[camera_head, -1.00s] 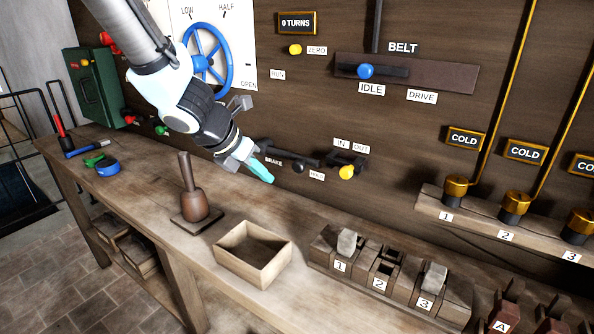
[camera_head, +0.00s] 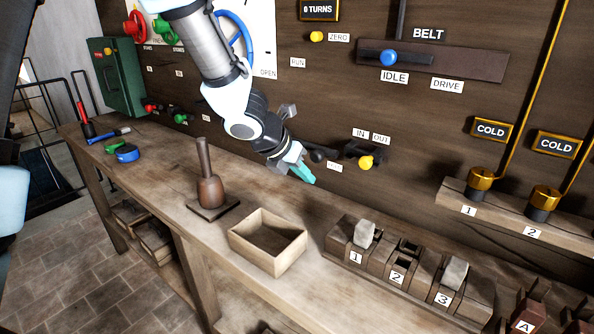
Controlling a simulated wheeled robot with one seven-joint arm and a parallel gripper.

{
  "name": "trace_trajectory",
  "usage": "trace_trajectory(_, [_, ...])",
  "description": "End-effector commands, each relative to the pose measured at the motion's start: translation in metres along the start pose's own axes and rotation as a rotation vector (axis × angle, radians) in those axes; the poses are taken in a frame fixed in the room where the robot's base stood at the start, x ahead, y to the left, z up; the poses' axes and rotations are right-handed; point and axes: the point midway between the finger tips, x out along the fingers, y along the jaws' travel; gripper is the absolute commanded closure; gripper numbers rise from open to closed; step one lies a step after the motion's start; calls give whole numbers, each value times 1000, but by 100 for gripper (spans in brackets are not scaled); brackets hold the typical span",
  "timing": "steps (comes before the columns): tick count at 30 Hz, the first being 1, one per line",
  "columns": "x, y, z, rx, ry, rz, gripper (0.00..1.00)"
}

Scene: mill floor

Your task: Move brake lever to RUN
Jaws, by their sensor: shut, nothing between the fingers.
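The brake lever (camera_head: 321,154) is a dark bar on the wall panel, partly hidden behind my gripper. Its visible end lies low, near the lower label (camera_head: 335,166), which is too small to read surely. The RUN label (camera_head: 298,62) is well above it. My gripper (camera_head: 305,175) has teal fingertips and is shut and empty. It is just left of and below the lever's visible end, in front of the panel. I cannot tell whether it touches the lever.
A yellow-knobbed IN/OUT lever (camera_head: 366,162) is close on the right. The blue-knobbed belt lever (camera_head: 389,58) is above right. Below are the bench with a wooden mallet (camera_head: 209,190), an open box (camera_head: 240,243) and a numbered block rack (camera_head: 335,251).

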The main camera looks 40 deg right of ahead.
Motion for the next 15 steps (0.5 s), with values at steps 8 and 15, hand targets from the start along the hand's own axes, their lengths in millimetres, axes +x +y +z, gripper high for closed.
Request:
trace_trajectory(8, [13,-1,18,2,-1,1,100])
trace_trajectory(15, [4,0,30,1,0,0,100])
